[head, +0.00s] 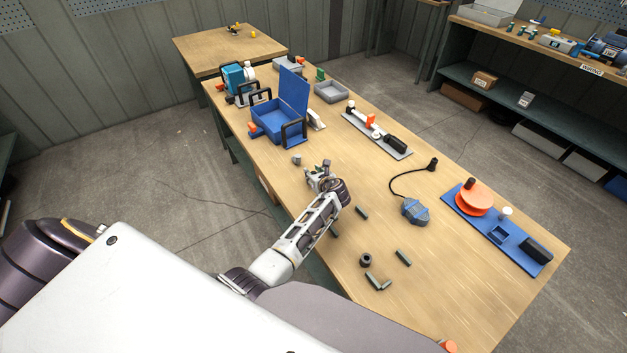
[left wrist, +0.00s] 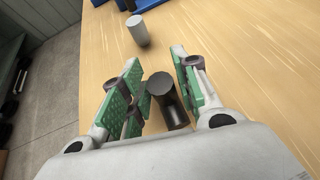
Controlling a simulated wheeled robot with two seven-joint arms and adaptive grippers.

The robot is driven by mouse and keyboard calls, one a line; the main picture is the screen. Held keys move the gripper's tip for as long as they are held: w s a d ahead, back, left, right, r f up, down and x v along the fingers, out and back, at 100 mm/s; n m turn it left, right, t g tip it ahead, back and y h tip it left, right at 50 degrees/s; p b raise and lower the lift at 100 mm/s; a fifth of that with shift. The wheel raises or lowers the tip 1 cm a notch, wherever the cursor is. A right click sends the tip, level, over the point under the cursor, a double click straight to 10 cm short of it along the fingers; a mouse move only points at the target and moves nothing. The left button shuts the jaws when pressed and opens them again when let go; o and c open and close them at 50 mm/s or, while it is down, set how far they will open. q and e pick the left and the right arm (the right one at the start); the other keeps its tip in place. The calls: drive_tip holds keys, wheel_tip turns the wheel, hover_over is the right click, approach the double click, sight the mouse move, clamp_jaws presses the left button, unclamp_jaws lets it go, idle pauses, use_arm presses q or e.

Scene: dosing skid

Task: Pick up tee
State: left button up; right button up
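A dark grey fitting (left wrist: 168,103), which looks like the tee, stands between the fingers of my left gripper in the left wrist view. Its round body shows; its far side and any branch are partly hidden, so its shape is not certain. My left gripper (left wrist: 160,82) is spread with green pads on both sides of the fitting; I cannot tell whether a pad touches it. In the head view my left gripper (head: 322,172) is low over the left edge of the table and hides the fitting. My right gripper is not in view.
A grey cylinder (head: 297,160) stands just beyond the gripper. Loose dark pieces (head: 403,257) and a ring (head: 365,260) lie nearer on the table (head: 440,300). A blue open-lidded box (head: 271,133) is farther back. A blue corded device (head: 415,211) lies to the right.

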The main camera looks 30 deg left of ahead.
use_arm(q)
clamp_jaws()
drive_tip(key=shift+r, duration=0.1)
drive_tip(key=shift+r+p, duration=0.5)
drive_tip(key=shift+r, duration=4.45)
